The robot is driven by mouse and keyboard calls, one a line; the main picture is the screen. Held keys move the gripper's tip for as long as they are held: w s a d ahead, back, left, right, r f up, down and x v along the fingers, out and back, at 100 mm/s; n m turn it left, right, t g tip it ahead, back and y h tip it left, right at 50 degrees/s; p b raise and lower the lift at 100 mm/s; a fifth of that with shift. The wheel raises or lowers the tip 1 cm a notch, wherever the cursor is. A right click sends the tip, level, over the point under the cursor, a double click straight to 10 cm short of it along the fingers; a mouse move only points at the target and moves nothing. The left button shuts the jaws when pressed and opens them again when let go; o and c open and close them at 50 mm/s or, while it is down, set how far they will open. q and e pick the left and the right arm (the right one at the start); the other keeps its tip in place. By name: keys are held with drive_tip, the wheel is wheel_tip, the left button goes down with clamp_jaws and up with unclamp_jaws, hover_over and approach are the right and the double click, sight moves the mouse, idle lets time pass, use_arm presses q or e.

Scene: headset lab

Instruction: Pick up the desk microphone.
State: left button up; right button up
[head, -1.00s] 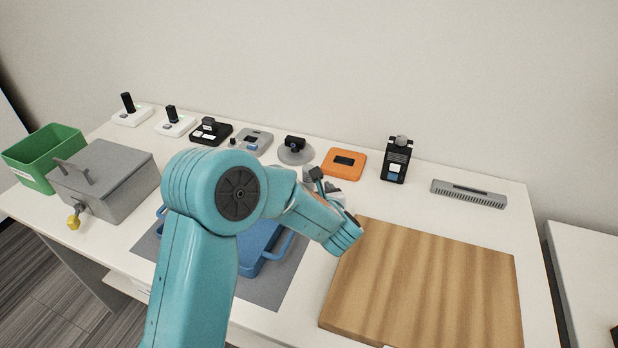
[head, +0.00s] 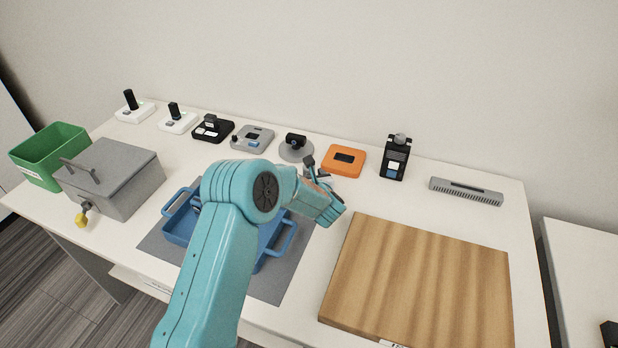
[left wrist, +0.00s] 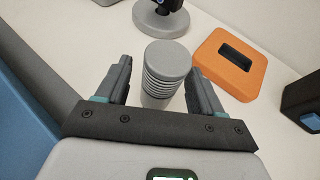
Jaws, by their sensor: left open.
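A grey upright cylinder with ribbed sides, which looks like the desk microphone (left wrist: 161,88), stands on the white table in the left wrist view. My left gripper (left wrist: 160,68) is open, with one finger on each side of the cylinder. A little space shows between it and the fingers. The cylinder's lower part is hidden by the gripper body. In the head view my left gripper (head: 321,176) is small and mostly behind my own teal arm, and the cylinder cannot be made out there. My right gripper is not in view.
An orange block (head: 343,161) and a round-based grey device (head: 296,153) stand close by. A black device (head: 395,160) is further right. A blue tray (head: 178,231) lies behind my arm, and a wooden board (head: 420,280) is at the front right. A grey lidded box (head: 125,185) is left.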

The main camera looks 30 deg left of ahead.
use_arm(q)
drive_tip(key=c, duration=1)
drive_tip(key=shift+s+r, duration=0.1)
drive_tip(key=shift+c, duration=0.4)
